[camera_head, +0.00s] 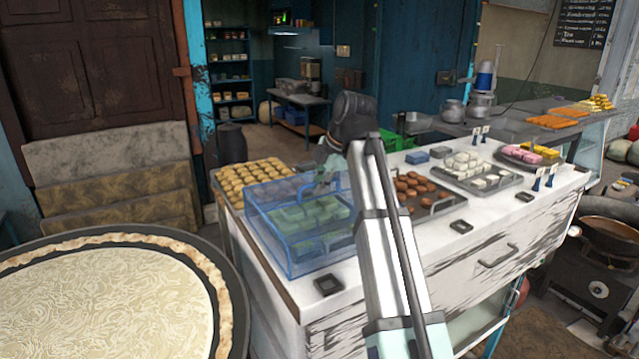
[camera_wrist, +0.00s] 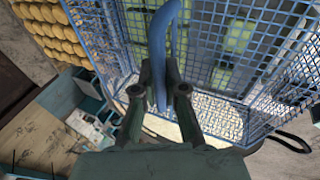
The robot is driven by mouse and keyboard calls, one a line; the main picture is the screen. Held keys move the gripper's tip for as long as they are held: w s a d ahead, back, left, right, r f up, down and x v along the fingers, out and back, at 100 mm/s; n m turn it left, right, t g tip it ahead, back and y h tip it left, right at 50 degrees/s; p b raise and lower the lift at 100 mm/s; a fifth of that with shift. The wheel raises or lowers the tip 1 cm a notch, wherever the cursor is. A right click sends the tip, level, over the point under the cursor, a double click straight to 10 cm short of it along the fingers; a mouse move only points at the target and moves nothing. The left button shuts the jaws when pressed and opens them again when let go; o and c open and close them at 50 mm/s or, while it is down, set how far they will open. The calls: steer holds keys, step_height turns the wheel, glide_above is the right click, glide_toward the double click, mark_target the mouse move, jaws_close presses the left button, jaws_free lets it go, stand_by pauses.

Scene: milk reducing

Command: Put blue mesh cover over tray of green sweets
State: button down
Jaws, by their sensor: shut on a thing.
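The blue mesh cover (camera_head: 272,243) is a box-shaped cage on the near left part of the white counter. It stands around the green sweets (camera_head: 318,213), which show through its mesh. In the wrist view, the cover's mesh (camera_wrist: 285,70) fills the upper right, with green sweets (camera_wrist: 238,36) behind it. My gripper (camera_head: 326,177) is above the cover; in the wrist view its fingers (camera_wrist: 160,88) are shut on the cover's blue handle (camera_wrist: 157,50). The mesh partly hides the sweets' tray. I cannot tell whether the cover's lower edge touches the counter.
A tray of round yellow sweets (camera_head: 252,172) lies close behind the cover's left side. Brown sweets (camera_head: 412,184) sit on a tray to the right, with white sweets (camera_head: 468,162) beyond. A large round pan (camera_head: 232,318) stands at the near left. A small dark dish (camera_head: 328,285) lies in front.

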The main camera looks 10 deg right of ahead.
steer(key=shift+f, duration=0.25)
stand_by(0.4)
steer(key=c, duration=1.2)
jaws_free()
steer(key=shift+o, duration=0.2)
